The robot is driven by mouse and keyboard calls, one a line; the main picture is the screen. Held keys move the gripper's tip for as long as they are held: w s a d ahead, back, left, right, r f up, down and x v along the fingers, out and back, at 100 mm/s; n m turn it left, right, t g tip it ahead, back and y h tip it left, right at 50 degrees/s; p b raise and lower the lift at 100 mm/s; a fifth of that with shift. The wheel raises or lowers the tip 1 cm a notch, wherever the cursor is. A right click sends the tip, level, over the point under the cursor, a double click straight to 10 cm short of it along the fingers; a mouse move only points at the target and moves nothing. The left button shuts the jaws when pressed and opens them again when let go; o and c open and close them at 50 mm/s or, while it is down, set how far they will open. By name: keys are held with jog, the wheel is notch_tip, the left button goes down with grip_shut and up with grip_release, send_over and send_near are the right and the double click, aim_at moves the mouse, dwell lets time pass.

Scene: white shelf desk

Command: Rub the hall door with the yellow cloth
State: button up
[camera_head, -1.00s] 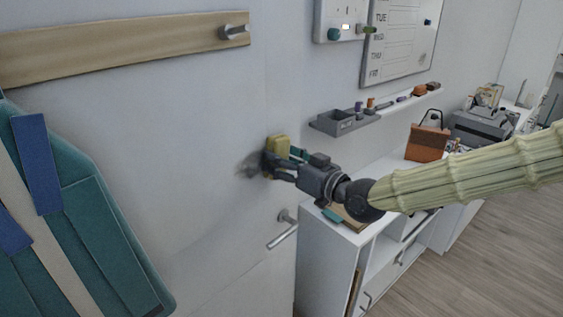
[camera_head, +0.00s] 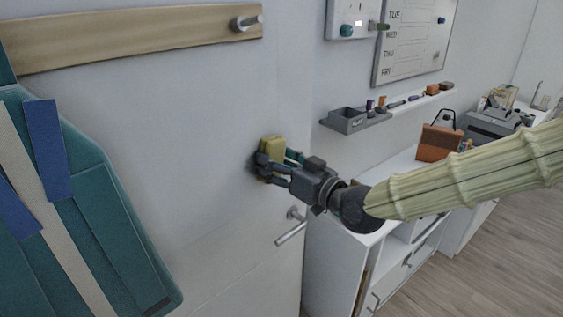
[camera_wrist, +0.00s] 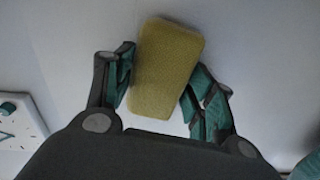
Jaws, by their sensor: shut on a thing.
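The hall door (camera_head: 190,175) is a pale, upright surface with a metal lever handle (camera_head: 291,228) near its right edge. My gripper (camera_head: 268,162) is shut on the yellow cloth (camera_head: 273,147), which looks like a thick folded pad. In the wrist view the cloth (camera_wrist: 165,68) sits tilted between the two dark fingers with green pads. The cloth is at the door's face, above and slightly left of the handle. It appears to be against the door, but exact contact is hidden. No dark smudge shows on the visible door now.
A teal bag (camera_head: 90,210) hangs at left below a wooden rail (camera_head: 130,38) with a hook. At right are a white cabinet (camera_head: 335,265), a wall ledge with a grey tray (camera_head: 352,121), an orange bag (camera_head: 437,143) and a whiteboard (camera_head: 415,40). The door between bag and gripper is clear.

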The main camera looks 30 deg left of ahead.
aim_at(242, 159)
jog(key=shift+s+a+b, duration=0.25)
jog(key=shift+s+a, duration=0.05)
jog(key=shift+s, duration=0.75)
jog(key=shift+s+a+b, duration=0.2)
jog(key=shift+s+a, duration=0.15)
jog(key=shift+s, duration=0.75)
jog(key=shift+s+a+b, duration=0.25)
jog(key=shift+s+a, duration=0.05)
jog(key=shift+s, duration=0.85)
jog(key=shift+r+p, duration=0.6)
jog(key=shift+r, duration=0.6)
jog(key=shift+w+d+f+b, duration=0.1)
jog(key=shift+w+d, duration=0.45)
jog(key=shift+w, duration=1.4)
jog(key=shift+w+d+b, duration=0.1)
jog(key=shift+w+d, duration=0.5)
jog(key=shift+w, duration=1.3)
jog(key=shift+w+d+f+b, duration=0.1)
jog(key=shift+w+d, duration=0.45)
jog(key=shift+w, duration=1.4)
jog(key=shift+r, duration=0.1)
jog(key=shift+s+a+b, duration=0.2)
jog(key=shift+s, duration=0.5)
jog(key=shift+s+a+b, duration=0.2)
jog(key=shift+s+b, duration=0.05)
jog(key=shift+s, duration=0.4)
jog(key=shift+s+a+b, duration=0.2)
jog(key=shift+s, duration=0.5)
jog(key=shift+s, duration=0.1)
